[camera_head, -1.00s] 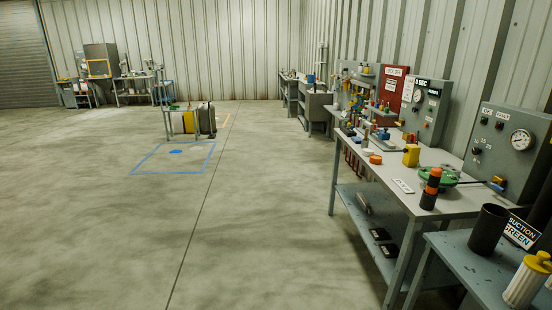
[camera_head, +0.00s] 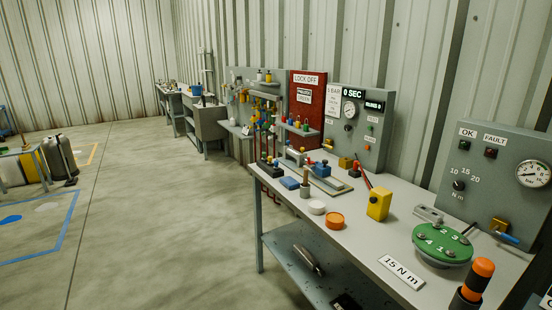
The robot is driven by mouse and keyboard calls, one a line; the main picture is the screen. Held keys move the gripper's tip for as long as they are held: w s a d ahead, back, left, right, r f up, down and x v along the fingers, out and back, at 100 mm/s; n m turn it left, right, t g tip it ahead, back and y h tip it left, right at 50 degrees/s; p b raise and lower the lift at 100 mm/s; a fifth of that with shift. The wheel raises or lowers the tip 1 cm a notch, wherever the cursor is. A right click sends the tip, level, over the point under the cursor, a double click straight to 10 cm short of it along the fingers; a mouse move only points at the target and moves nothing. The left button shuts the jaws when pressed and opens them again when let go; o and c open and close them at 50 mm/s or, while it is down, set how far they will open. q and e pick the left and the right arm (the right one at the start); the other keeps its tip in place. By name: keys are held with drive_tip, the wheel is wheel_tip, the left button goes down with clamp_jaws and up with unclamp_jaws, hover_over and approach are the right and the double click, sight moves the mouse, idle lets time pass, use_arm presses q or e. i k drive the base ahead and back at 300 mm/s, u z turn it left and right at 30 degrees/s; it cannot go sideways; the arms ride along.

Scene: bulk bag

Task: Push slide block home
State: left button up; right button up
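A flat rail-like fixture (camera_head: 322,181) lies on the grey workbench (camera_head: 350,222) toward its far end. A small blue block (camera_head: 321,170) sits on or at the fixture; it may be the slide block, but it is too small to tell whether it is fully home. Neither of my grippers is in view.
A yellow block (camera_head: 379,204), an orange cap (camera_head: 334,220), a white cap (camera_head: 316,207) and a green numbered disc (camera_head: 441,243) stand on the bench. An orange-and-black cylinder (camera_head: 476,281) is at the near right. Open floor (camera_head: 160,220) lies left of the bench.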

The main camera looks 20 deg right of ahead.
sight(322, 170)
drive_tip(key=z, duration=0.1)
drive_tip(key=i, duration=1.1)
drive_tip(key=z, duration=0.1)
